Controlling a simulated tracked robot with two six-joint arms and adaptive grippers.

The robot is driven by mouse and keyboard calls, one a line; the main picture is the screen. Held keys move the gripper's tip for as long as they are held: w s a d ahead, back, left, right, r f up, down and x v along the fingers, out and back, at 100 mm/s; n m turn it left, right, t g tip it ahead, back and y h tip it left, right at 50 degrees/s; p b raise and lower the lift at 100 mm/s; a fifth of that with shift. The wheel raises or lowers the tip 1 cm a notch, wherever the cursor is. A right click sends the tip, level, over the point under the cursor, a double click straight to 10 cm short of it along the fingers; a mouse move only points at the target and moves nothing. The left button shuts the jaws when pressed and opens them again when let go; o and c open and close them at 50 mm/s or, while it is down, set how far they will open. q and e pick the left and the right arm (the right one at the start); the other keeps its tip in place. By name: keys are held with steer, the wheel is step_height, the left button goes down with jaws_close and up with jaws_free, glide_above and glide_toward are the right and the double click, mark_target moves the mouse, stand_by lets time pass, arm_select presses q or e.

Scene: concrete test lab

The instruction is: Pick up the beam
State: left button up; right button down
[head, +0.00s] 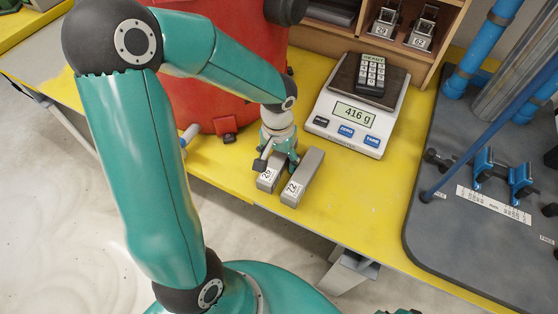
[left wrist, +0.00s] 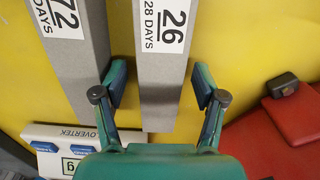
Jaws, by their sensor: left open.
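Two grey beams lie side by side on the yellow table (head: 365,205). The left one, labelled 26 (head: 267,180), also shows in the left wrist view (left wrist: 163,95) with "28 DAYS" on its label. The other, labelled 72 (head: 304,178), lies just to its right in the head view and on the left in the wrist view (left wrist: 75,60). My left gripper (head: 277,158) is over beam 26. In the wrist view its open fingers (left wrist: 160,84) stand on either side of beam 26, with gaps showing. My right gripper is not in view.
A scale (head: 340,133) reading 416 g, with a black keypad device (head: 371,75) on it, stands behind the beams to the right. A red container (head: 220,85) stands behind to the left. A dark grey board (head: 440,215) with blue fittings fills the right side.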

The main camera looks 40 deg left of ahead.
arm_select(q)
jaws_close()
steer(key=shift+r, duration=0.1)
stand_by(0.4)
